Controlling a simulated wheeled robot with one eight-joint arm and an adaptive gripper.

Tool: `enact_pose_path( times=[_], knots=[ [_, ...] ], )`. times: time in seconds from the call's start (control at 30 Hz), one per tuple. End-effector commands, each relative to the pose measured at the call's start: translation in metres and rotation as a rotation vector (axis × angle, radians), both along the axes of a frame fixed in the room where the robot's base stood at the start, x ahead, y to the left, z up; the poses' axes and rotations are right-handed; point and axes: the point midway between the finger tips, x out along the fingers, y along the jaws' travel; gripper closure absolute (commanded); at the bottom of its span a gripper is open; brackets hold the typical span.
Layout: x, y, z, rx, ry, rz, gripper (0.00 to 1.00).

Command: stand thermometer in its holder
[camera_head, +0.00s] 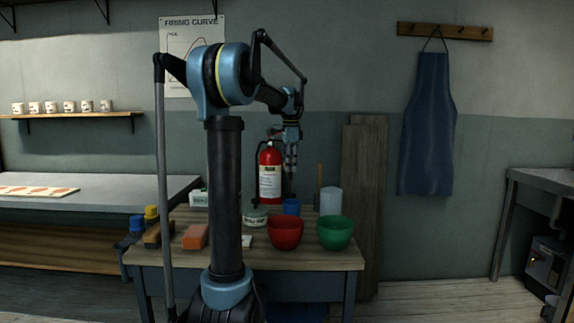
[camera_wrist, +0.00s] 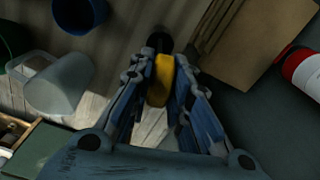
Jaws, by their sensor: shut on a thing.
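In the wrist view my gripper (camera_wrist: 162,78) is shut on a yellow piece with a dark end (camera_wrist: 160,80), which appears to be the thermometer. In the head view my gripper (camera_head: 290,163) points down above the back of the work table, and the held piece is too small and dark to make out clearly. A small blue cup (camera_head: 291,206) stands on the table below the gripper. It also shows at the upper left of the wrist view (camera_wrist: 80,14), apart from the held piece. I cannot tell whether this cup is the holder.
A red fire extinguisher (camera_head: 270,172) is close beside the gripper. A red bowl (camera_head: 285,233), green bowl (camera_head: 335,233) and pale container (camera_head: 330,201) stand on the table (camera_head: 315,258). An orange block (camera_head: 195,237) lies left. Wooden boards (camera_head: 361,190) lean behind.

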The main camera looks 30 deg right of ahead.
Motion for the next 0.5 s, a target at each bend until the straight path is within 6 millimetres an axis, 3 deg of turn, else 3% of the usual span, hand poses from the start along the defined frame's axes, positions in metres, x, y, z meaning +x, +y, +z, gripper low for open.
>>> enact_pose_path(
  times=[0.3, 0.33, 0.4, 0.5],
  knots=[
    [0.0004, 0.0001, -0.0009, 0.0, 0.0, 0.0, 1.0],
    [0.0004, 0.0002, -0.0009, 0.0, 0.0, 0.0, 0.76],
    [0.0005, 0.0002, -0.0009, 0.0, 0.0, 0.001, 0.6],
    [0.0005, 0.0001, -0.001, 0.0, 0.0, 0.001, 0.59]
  ],
)
